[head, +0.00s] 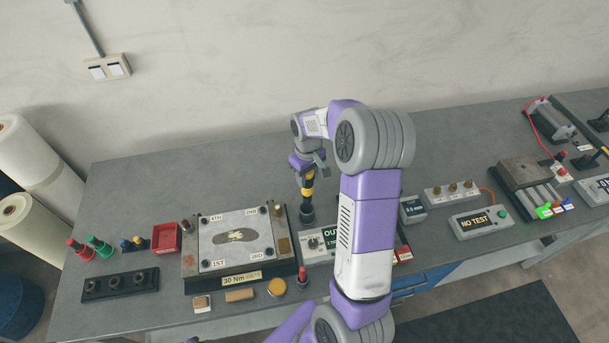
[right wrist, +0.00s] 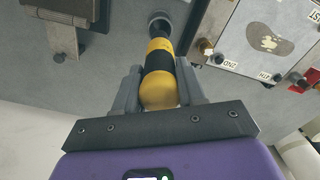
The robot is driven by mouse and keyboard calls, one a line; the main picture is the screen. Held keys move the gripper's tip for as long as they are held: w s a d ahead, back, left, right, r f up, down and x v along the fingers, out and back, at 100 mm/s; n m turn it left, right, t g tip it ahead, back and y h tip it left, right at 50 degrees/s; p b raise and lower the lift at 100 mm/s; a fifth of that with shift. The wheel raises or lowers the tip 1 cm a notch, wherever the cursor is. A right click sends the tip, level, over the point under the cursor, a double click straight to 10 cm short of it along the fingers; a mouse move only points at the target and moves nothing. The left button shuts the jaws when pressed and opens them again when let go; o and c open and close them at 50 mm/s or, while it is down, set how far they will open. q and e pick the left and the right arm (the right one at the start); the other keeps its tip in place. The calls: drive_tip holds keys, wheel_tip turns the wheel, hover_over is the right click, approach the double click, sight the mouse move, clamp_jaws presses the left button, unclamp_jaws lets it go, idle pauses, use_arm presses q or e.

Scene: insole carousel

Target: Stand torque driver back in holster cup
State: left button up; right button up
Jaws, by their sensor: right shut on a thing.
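The torque driver (head: 308,189) has a yellow and black handle and stands close to upright in the head view. My right gripper (head: 311,165) is shut on it from above. The right wrist view shows the driver (right wrist: 160,77) between the two grey fingers (right wrist: 161,92). The dark holster cup (head: 307,214) is directly below the driver, on the bench between the fixture and the grey display box. It also shows in the right wrist view (right wrist: 159,18) at the driver's far end. I cannot tell how deep the tip sits in the cup. My left gripper is out of view.
The insole fixture plate (head: 236,239) is left of the cup. The display box (head: 322,243) is close on the right, partly behind my right arm. A red-topped button post (head: 303,275) stands in front. The bench behind the cup is clear.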

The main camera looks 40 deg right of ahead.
drive_tip(key=b, duration=0.4)
hover_over(307, 197)
drive_tip(key=shift+w+d+f, duration=0.15)
drive_tip(key=shift+f, duration=1)
drive_tip(key=shift+w+d+f, duration=0.15)
drive_tip(key=shift+f, duration=1.1)
drive_tip(key=shift+f+b, duration=2.25)
drive_tip(key=shift+f, duration=1)
drive_tip(key=o, duration=1.2)
drive_tip(key=shift+o, duration=0.2)
drive_tip(key=shift+r+p, duration=0.3)
drive_tip(key=shift+r, duration=3.5)
